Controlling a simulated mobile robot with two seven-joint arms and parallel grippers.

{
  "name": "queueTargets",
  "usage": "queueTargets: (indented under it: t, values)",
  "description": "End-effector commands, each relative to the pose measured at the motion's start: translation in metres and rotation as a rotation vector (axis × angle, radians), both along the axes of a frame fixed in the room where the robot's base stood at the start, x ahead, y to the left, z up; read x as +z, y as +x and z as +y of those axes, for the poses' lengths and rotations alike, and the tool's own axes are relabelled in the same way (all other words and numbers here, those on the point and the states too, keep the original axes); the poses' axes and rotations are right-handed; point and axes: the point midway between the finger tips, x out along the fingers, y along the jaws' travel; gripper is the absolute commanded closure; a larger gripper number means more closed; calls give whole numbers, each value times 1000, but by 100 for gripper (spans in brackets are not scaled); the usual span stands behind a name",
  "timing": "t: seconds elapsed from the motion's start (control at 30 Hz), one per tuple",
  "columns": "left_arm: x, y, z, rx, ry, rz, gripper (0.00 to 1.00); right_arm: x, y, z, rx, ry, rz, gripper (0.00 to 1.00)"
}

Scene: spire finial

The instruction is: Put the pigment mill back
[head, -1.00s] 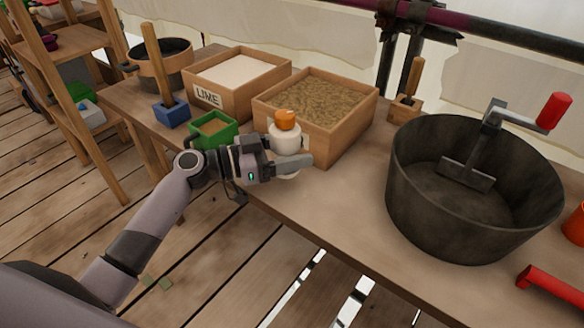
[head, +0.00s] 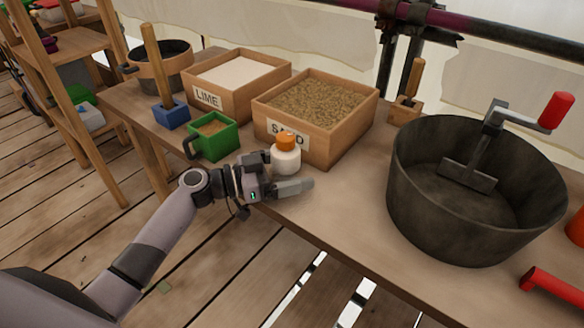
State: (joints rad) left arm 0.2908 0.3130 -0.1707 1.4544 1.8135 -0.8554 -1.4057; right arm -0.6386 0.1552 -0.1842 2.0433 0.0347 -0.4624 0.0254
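The pigment mill seems to be the small white pot with an orange top (head: 286,158), upright near the front of the workbench (head: 345,220), in front of the sand box. My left gripper (head: 293,187) is at its lower part, on the near side, with a grey finger pointing right across the base. The finger hides the mill's bottom, so I cannot tell whether the fingers grip it or whether it rests on the bench. The far finger is hidden. My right gripper is not in view.
A green box with a handle (head: 214,140) stands left of the mill. Behind are the sand box (head: 345,145) and lime box (head: 209,98). A blue-based tool (head: 171,114) is further left. A big dark tub with a crank (head: 470,215) fills the right. Bench between mill and tub is clear.

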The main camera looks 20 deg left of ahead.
Motion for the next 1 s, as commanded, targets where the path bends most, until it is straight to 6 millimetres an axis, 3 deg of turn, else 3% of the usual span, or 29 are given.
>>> queueTargets:
  t: [0.3, 0.7, 1.0]
  values:
    - [2, -2, 3, 1, 2, 0, 9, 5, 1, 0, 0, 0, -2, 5]
    - [-1, -49, 72, 1, 3, 1, 9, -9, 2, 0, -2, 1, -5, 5]
    - [2, -67, 98, -1, 1, -1, 9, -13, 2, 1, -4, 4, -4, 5]
